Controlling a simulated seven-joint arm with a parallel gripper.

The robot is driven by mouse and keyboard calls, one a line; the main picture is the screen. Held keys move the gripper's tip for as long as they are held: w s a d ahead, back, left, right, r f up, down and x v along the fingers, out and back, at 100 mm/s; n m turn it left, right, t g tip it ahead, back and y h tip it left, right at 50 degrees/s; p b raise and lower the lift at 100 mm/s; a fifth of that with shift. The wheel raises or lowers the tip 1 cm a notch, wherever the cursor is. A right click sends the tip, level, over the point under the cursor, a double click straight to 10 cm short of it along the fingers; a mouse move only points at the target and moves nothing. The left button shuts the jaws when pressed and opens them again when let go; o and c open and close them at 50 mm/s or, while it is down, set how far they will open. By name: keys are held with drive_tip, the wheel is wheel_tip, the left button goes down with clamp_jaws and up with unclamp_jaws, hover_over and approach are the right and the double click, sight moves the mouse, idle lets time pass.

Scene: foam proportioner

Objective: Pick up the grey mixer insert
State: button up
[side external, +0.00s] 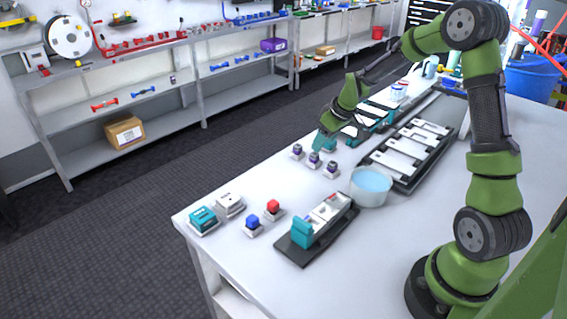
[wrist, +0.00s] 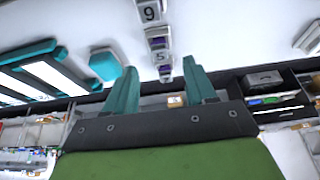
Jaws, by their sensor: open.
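I cannot tell for certain which part is the grey mixer insert. A pale grey block (side external: 230,203) sits on a white pad at the near left table corner, well away from my gripper. Three small dark-and-purple pieces on white pads (side external: 314,159) stand in a row by the table's left edge.
A teal block (side external: 203,218), a blue piece (side external: 252,222) and a red piece (side external: 273,206) sit nearby. A black-based fixture (side external: 300,258), a clear bowl (side external: 371,184) and a black tray with white plates (side external: 400,180) occupy the table. The front right is bare.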

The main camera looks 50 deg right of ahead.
sight(315, 154)
drive_tip(key=shift+x, duration=3.1)
drive_tip(key=shift+w, duration=0.2)
clamp_jaws()
drive_tip(key=shift+r, duration=0.1)
